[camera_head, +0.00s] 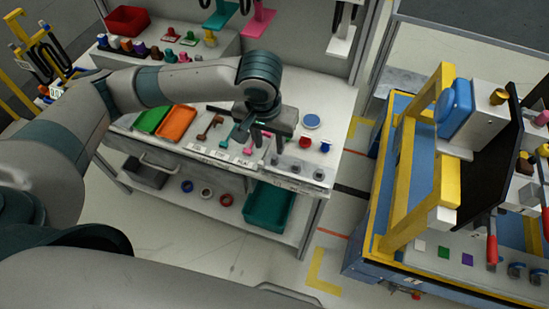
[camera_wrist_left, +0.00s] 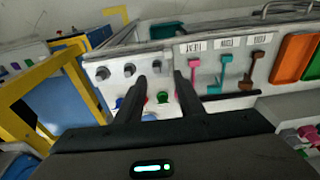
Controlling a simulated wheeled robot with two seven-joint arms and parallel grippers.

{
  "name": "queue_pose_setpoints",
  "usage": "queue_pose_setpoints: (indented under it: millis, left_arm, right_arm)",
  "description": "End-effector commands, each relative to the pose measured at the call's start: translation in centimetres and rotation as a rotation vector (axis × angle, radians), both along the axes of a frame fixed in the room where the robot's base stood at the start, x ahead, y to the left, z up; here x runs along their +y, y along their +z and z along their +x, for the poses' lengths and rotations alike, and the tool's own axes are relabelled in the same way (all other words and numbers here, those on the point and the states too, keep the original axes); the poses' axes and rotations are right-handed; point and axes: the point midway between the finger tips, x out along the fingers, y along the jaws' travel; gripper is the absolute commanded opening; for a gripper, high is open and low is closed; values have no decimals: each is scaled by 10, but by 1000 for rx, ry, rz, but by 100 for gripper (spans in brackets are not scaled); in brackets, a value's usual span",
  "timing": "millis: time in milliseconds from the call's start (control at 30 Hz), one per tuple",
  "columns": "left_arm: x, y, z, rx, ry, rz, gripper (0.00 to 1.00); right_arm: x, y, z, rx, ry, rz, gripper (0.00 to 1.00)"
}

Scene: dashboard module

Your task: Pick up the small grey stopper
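Several small grey stoppers stand upright in a row at the worktable's front right corner, such as one grey stopper (camera_head: 296,166) in the head view. In the left wrist view three grey stoppers show, the left one (camera_wrist_left: 103,73), the middle one (camera_wrist_left: 129,69) and the right one (camera_wrist_left: 155,68). My left gripper (camera_head: 257,137) is above the table, left of the grey stoppers in the head view. In the left wrist view its two fingers (camera_wrist_left: 160,78) are spread with nothing between them. My right gripper is not in view.
Red (camera_head: 305,143) and blue (camera_head: 325,146) stoppers stand behind the grey ones. Teal (camera_wrist_left: 222,72) and pink (camera_wrist_left: 252,70) pieces lie beside labels. Green (camera_head: 152,119) and orange (camera_head: 177,123) trays are further left. A yellow-framed station (camera_head: 408,165) stands right, across a floor gap.

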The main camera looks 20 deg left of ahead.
Motion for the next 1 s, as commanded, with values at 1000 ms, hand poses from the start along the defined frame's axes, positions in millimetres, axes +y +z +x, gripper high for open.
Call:
queue_pose_setpoints:
  millis: [1000]
  left_arm:
    - [-8, -62, 11, 2, 2, 1, 34]
  right_arm:
    - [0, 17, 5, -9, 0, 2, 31]
